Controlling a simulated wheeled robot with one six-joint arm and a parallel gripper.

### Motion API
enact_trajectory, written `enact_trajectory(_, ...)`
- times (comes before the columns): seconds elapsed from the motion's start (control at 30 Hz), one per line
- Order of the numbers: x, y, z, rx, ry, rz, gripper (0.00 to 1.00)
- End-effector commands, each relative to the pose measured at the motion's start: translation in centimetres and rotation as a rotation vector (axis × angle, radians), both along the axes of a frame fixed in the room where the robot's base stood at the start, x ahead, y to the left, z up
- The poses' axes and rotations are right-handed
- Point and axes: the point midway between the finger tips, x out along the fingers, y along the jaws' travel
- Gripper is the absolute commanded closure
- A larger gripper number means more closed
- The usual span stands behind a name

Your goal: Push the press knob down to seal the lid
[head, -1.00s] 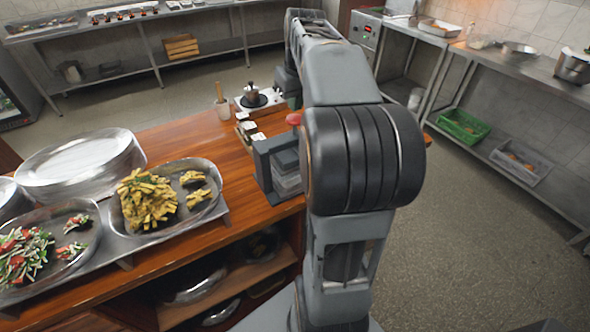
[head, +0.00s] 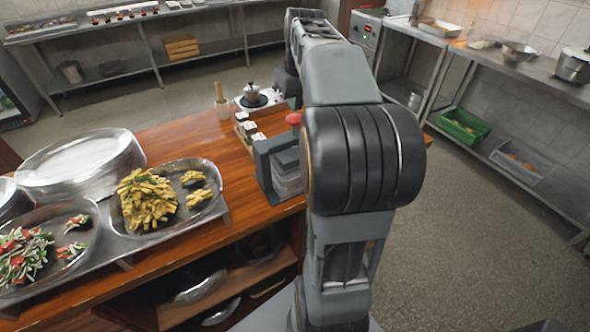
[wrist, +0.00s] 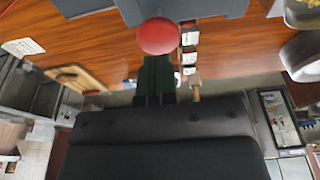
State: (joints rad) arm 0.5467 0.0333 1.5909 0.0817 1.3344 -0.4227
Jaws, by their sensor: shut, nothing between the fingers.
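The red press knob (head: 294,119) sits on top of a grey press frame (head: 262,168) at the counter's right end, partly behind my arm. A clear container (head: 287,175) stands inside the frame; its lid is hard to make out. In the wrist view the round knob (wrist: 158,36) shows at the upper middle, just beyond my fingertips. My gripper (wrist: 156,62) is shut and empty, its dark fingers lined up with the knob. I cannot tell whether they touch it. My arm hides the gripper in the head view.
Small containers (head: 247,128) and a burner with a moka pot (head: 254,97) stand behind the press. Trays of food (head: 130,235) and stacked plates (head: 85,160) fill the counter's left. Bare wood lies between the trays and the press.

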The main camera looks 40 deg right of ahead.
Motion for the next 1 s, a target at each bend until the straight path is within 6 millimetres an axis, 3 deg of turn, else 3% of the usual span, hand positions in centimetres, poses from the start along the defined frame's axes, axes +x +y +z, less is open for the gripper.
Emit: enact_trajectory(1.0, 0.0, 0.0, -2.0, 0.000, -0.001, 0.000, 1.00)
